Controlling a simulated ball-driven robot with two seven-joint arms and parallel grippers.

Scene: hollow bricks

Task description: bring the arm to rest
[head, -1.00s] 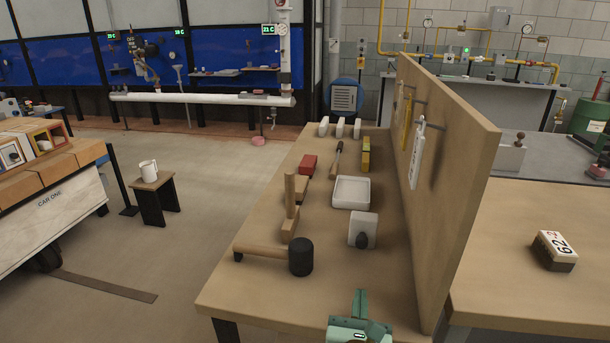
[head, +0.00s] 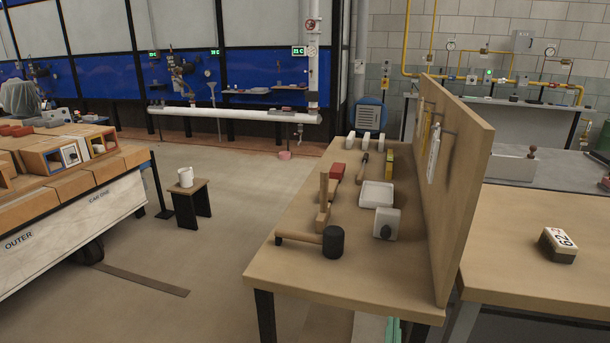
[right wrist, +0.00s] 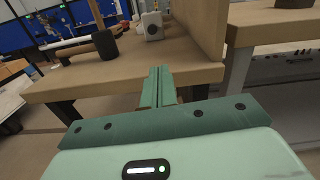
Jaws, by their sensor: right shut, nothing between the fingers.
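My right gripper shows in the right wrist view (right wrist: 160,72) with its two green fingers together and nothing between them. The fingers point at the near edge of the wooden workbench (head: 290,275). In the head view only a green sliver of my right gripper (head: 393,329) shows, low at the bottom edge, partly hidden by the bench's near right corner. I cannot see my left gripper in either view.
On the bench are a black-headed mallet (head: 333,242), a white tray (head: 376,194) and a grey-white block (head: 387,224). An upright wooden panel (head: 463,180) stands along its right side. A stool (head: 190,208) with a white mug (head: 186,176) stands left. Floor between is clear.

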